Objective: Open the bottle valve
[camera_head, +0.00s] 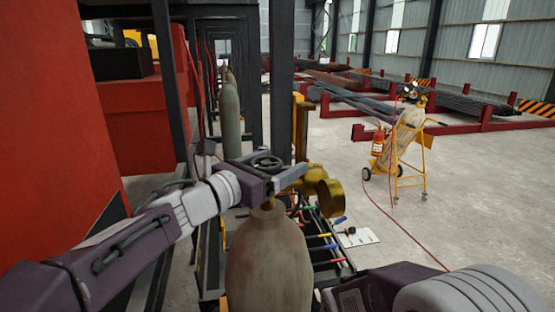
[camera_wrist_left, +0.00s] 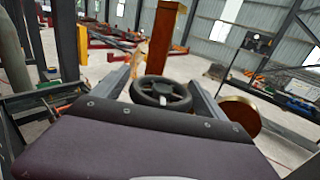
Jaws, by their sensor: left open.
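The gas bottle (camera_head: 268,265), a worn grey-brown cylinder, stands upright at the bottom middle of the head view. Its brass valve body (camera_head: 318,182) is on top, with a round brass part facing right. The dark handwheel (camera_head: 265,161) sits by the valve, and it also shows in the left wrist view (camera_wrist_left: 161,92). My left gripper (camera_head: 288,168) is open at the valve, with its two fingers on either side of the handwheel. Whether the fingers touch the wheel I cannot tell. In the left wrist view the brass round part (camera_wrist_left: 241,115) is right of the fingers. My right gripper is not in view.
A red cabinet (camera_head: 60,130) fills the left side. A dark steel post (camera_head: 281,90) rises just behind the valve. A tool rack (camera_head: 325,240) is beside the bottle. A yellow cylinder cart (camera_head: 410,165) stands on open floor to the right, with a red hose.

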